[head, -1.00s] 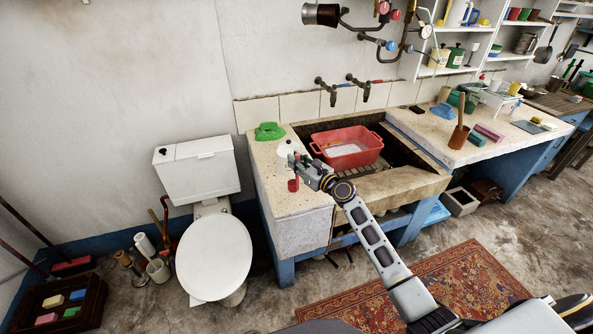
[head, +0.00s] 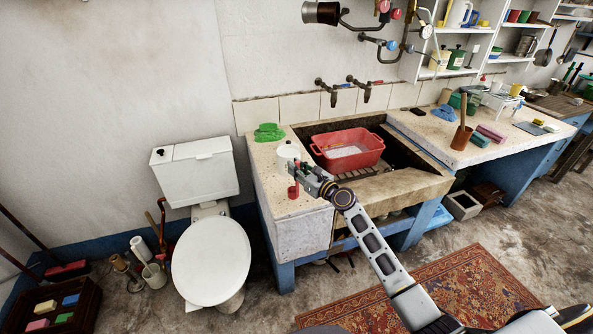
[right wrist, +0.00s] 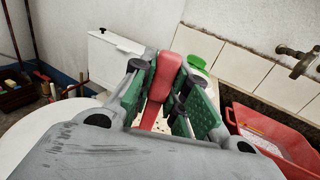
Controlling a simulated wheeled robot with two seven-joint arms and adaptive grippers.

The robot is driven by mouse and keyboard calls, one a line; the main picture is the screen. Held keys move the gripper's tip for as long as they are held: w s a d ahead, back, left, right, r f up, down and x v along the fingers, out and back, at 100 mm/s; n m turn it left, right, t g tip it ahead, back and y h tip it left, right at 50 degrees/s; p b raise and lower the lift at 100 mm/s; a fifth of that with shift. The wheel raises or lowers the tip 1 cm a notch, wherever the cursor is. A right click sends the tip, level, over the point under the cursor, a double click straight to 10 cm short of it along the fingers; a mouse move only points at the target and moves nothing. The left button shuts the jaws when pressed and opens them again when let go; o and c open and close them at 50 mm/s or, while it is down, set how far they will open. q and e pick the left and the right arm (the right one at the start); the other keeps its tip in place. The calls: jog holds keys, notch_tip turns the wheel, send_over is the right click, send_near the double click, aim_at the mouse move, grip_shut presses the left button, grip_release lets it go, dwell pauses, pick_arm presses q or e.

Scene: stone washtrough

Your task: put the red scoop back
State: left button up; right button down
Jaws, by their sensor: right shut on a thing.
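The red scoop (head: 293,191) is in my right gripper (head: 297,170), over the left end of the stone washtrough counter (head: 275,182). In the right wrist view the scoop's red handle (right wrist: 161,84) is between the green-padded fingers of the right gripper (right wrist: 160,92), which are shut on it. I cannot tell whether the scoop touches the counter. A white round container (head: 288,151) stands on the counter just behind the gripper. My left gripper is not in view.
A green cloth-like item (head: 268,132) lies at the back of this counter. A red basin (head: 350,154) sits in the trough to the right. A white toilet (head: 210,262) stands left of the counter. Two taps (head: 328,92) are on the wall above.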

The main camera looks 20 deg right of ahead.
jog(key=shift+f, duration=0.15)
jog(key=c, duration=1.4)
grip_release()
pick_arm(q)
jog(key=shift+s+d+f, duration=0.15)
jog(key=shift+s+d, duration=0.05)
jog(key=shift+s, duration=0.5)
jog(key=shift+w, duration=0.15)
